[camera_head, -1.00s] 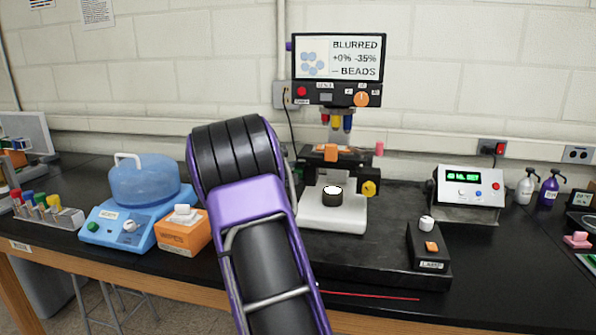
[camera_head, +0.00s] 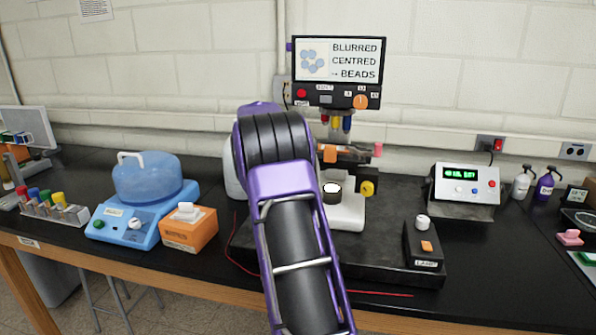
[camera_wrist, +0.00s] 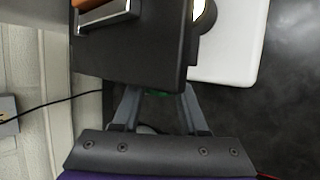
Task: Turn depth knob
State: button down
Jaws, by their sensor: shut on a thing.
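The microscope (camera_head: 345,212) stands on a black base, with a yellow knob (camera_head: 367,188) low on its right side and a pink knob (camera_head: 378,150) at its stage. Its screen (camera_head: 338,61) reads BLURRED, CENTRED and BEADS with an arrow. My gripper (camera_wrist: 160,93) is at the microscope's left side, hidden behind my arm in the head view. In the wrist view its fingers reach beneath the black stage (camera_wrist: 130,50) and are shut on a green part (camera_wrist: 158,94), mostly hidden by the stage. I cannot tell how that part is turned.
A black control box (camera_head: 424,245) and a display unit (camera_head: 466,190) stand to the right. A blue centrifuge-like unit (camera_head: 120,228) and an orange box (camera_head: 190,232) stand left. A cable (camera_wrist: 50,105) hangs near the wall.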

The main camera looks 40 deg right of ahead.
jog(key=shift+y, duration=0.3)
dwell(0.4)
jog(key=shift+c, duration=2.2)
grip_release()
jog(key=shift+a+r, duration=0.1)
jog(key=v, duration=1.7)
jog(key=shift+w, duration=0.2)
jog(key=shift+r, duration=0.1)
